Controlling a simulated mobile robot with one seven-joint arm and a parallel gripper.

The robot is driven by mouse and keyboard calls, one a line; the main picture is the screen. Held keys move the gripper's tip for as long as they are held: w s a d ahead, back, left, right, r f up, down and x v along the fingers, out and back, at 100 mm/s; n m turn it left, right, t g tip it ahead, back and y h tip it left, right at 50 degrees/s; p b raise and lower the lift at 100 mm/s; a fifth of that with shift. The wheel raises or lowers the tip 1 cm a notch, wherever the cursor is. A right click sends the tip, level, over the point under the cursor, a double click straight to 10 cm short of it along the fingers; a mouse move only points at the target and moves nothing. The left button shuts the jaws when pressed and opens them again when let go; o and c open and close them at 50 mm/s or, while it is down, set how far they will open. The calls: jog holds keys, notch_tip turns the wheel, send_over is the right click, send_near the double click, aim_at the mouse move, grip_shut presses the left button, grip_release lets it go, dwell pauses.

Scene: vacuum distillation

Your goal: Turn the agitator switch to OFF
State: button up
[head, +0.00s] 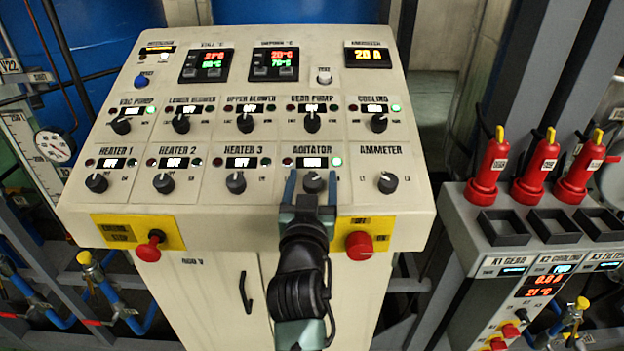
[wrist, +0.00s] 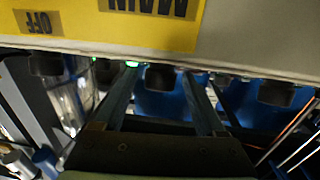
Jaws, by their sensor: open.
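The agitator switch (head: 313,182) is a dark round knob in the lower row of the sloped control panel, under the AGITATOR label. The green lamp (head: 337,161) to the right of its small display (head: 312,162) is lit; I cannot read the display surely. My gripper (head: 312,181) is open, with one finger on each side of the knob. In the upside-down wrist view, the knob (wrist: 160,77) shows dark between the two finger tips, with a gap visible beside it. Whether either finger touches it, and which way its pointer faces, I cannot tell.
The heater 3 knob (head: 236,182) and the ammeter knob (head: 387,182) flank the switch. A red button (head: 359,245) on a yellow plate sits just right of my wrist, and another red knob (head: 149,247) is at left. Red-handled items (head: 488,168) stand at right.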

grip_shut()
dwell(0.3)
